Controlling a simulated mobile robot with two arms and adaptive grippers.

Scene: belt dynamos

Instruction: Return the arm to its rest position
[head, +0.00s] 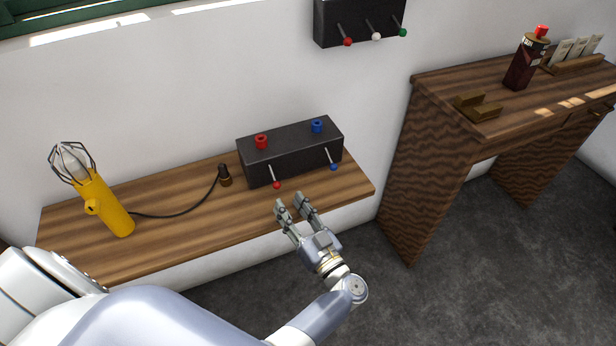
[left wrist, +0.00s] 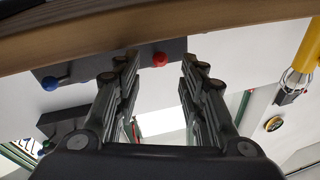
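My left gripper (head: 291,202) is in front of the shelf's front edge, just below the black box with levers (head: 290,152). Its two fingers are apart with nothing held between them. In the left wrist view the open fingers (left wrist: 158,68) also show, with the red lever knob (left wrist: 159,59) beyond and between them, not touched as far as I can tell. The box has a red-tipped lever (head: 276,184) and a blue-tipped lever (head: 333,166) on its front. My right gripper is not in view.
The wooden shelf (head: 175,222) carries a yellow caged lamp (head: 106,208) with a black cable to a plug (head: 225,176). A black wall box (head: 360,20) hangs above. A wooden desk (head: 425,150) with a dark bottle (head: 525,62) stands right. The dark floor (head: 480,270) is clear.

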